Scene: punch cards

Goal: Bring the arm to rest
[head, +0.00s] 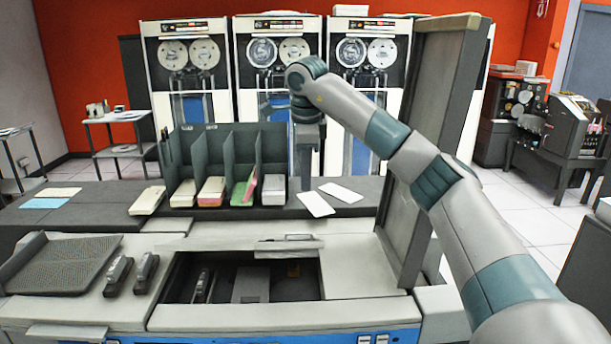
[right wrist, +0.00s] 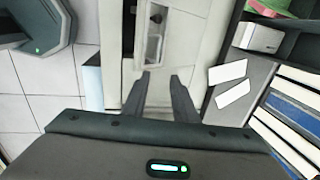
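My right arm (head: 384,135) comes in from the lower right of the head view and reaches over the dark counter. Its gripper (head: 306,184) hangs down, beside the card rack and just left of the two loose white cards. In the right wrist view the gripper (right wrist: 161,77) has its two fingers apart with nothing between them. The two cards, one nearer (head: 315,204) and one farther right (head: 342,192), lie flat on the counter. They also show right of the fingers in the right wrist view (right wrist: 232,94). My left gripper is not in view.
A dark rack (head: 229,150) with card stacks (head: 211,191) stands left of the gripper. A tall raised panel (head: 430,150) stands close beside my right arm. The machine's open bay (head: 274,285) lies in front. Tape cabinets (head: 275,40) stand behind.

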